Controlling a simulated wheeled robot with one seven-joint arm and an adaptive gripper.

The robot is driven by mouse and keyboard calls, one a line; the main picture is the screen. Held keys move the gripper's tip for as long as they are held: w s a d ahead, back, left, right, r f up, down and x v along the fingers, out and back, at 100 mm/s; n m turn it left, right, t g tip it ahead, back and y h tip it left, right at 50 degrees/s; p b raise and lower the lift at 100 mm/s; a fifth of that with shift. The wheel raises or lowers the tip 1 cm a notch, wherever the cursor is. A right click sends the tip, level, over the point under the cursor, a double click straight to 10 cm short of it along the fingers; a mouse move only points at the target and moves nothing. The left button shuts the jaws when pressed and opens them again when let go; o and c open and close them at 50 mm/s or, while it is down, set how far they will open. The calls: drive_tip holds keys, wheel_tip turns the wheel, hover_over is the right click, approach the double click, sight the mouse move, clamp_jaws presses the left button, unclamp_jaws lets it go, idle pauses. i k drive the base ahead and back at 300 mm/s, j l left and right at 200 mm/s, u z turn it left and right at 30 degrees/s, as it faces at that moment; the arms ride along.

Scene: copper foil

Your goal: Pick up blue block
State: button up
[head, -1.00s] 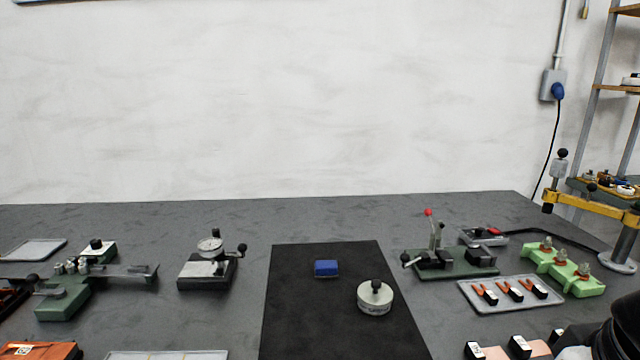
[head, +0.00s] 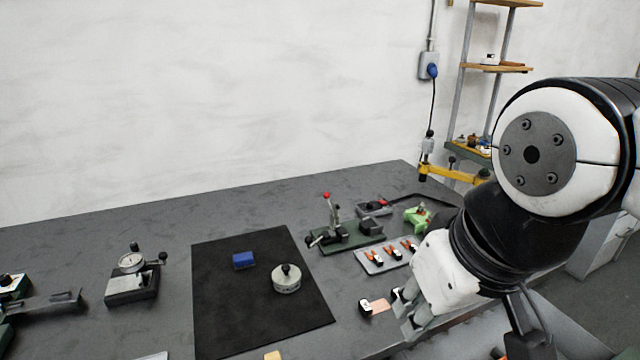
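The blue block (head: 244,260) lies on the black mat (head: 225,310), near the mat's far edge, in the head view. A silver round weight with a black knob (head: 286,280) stands on the mat to the right of the block and nearer to me. My gripper (head: 400,318) is at the right, over the table's front part, well apart from the block. The gripper fingers are small and partly hidden by the wrist, and their opening is hard to judge.
A dial gauge stand (head: 132,278) stands left of the mat. A green toggle clamp fixture (head: 345,238) and a grey tray with small parts (head: 385,256) stand right of it. A copper-coloured strip (head: 376,306) lies near my gripper. The mat around the block is mostly clear.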

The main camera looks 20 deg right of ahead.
sight(243, 260)
drive_tip(key=k+z, duration=0.1)
drive_tip(key=z, duration=0.35)
drive_tip(key=k+l+z, duration=0.1)
drive_tip(key=z, duration=0.3)
drive_tip(key=k+l+z, duration=0.1)
drive_tip(key=z, duration=0.35)
drive_tip(key=u, duration=1.7)
drive_tip(key=i+j, duration=0.15)
drive_tip(key=i, duration=0.2)
drive_tip(key=i+j+z, duration=0.15)
drive_tip(key=i, duration=0.25)
drive_tip(key=i+j, duration=0.15)
drive_tip(key=i, duration=0.2)
